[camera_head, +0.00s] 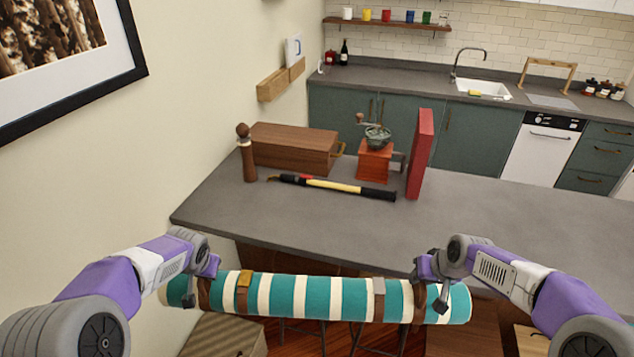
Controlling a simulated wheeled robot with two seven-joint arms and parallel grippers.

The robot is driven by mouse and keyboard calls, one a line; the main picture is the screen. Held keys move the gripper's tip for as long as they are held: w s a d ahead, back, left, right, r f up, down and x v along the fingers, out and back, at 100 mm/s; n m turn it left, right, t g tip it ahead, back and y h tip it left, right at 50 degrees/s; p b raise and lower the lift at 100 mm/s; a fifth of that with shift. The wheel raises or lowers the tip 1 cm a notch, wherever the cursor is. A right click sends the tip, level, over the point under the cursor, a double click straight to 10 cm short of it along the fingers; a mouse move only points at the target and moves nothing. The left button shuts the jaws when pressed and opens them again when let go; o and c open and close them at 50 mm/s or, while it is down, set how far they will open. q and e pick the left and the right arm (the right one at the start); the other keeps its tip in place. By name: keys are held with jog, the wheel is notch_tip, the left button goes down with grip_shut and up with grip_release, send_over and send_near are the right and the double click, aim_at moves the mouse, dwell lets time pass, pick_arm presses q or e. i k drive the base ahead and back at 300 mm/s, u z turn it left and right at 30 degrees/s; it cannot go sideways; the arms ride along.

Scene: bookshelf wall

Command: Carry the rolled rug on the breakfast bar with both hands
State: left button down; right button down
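The rolled rug (316,297) has teal and white stripes and brown straps. It is roughly level in front of the near edge of the breakfast bar (330,226), with no support visible under it. My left gripper (203,279) is at the rug's left end, by a brown band, and seems shut on it. My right gripper (432,283) is at the right end, by another brown band, and also seems shut on it. The fingertips are partly hidden against the rug.
On the bar stand a wooden box (292,147), a pepper mill (247,157), a coffee grinder (375,158) and a red book (420,153). A black and yellow rod-like thing (335,186) lies before them. The bar's front part is clear. Stools (300,330) show below.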

aim_at(316, 215)
jog(key=i, duration=1.35)
